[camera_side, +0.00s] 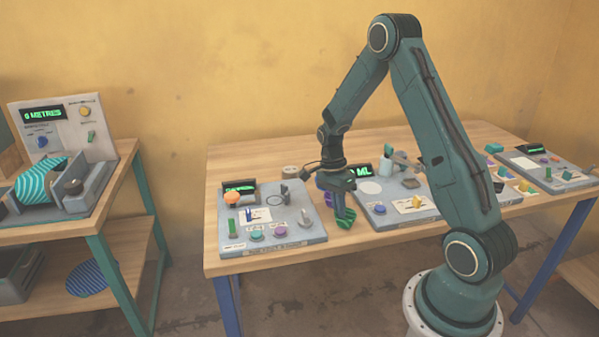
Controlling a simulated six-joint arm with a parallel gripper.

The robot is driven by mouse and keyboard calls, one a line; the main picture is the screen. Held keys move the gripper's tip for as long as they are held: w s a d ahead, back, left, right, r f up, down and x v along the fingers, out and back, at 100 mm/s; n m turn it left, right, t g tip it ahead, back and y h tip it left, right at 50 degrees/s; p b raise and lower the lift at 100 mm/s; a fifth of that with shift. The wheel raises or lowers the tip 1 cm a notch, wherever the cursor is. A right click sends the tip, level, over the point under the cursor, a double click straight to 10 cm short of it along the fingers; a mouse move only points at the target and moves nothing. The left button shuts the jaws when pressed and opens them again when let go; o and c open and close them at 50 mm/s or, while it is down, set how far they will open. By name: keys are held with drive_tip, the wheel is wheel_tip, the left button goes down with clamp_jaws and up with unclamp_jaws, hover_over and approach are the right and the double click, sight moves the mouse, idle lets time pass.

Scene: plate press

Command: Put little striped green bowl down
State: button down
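My gripper (338,193) points down over the middle table, between two grey panels. A small green object with dark stripes (346,218), which looks like the little striped green bowl, is at its fingertips. It appears tilted on its side and held between the fingers, near the front-left edge of the second panel. At this size I cannot tell whether its lower edge touches the panel or table.
A grey panel (262,246) with knobs and a small screen stands left of my gripper. The second panel (386,222) has a pale round disc (370,187). On the left table, a larger teal striped object (42,182) sits in a machine. A blue striped plate (88,278) lies on the shelf below.

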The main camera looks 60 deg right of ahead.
drive_tip(key=shift+f, duration=0.1)
drive_tip(key=c, duration=1.6)
unclamp_jaws()
drive_tip(key=v, duration=1.2)
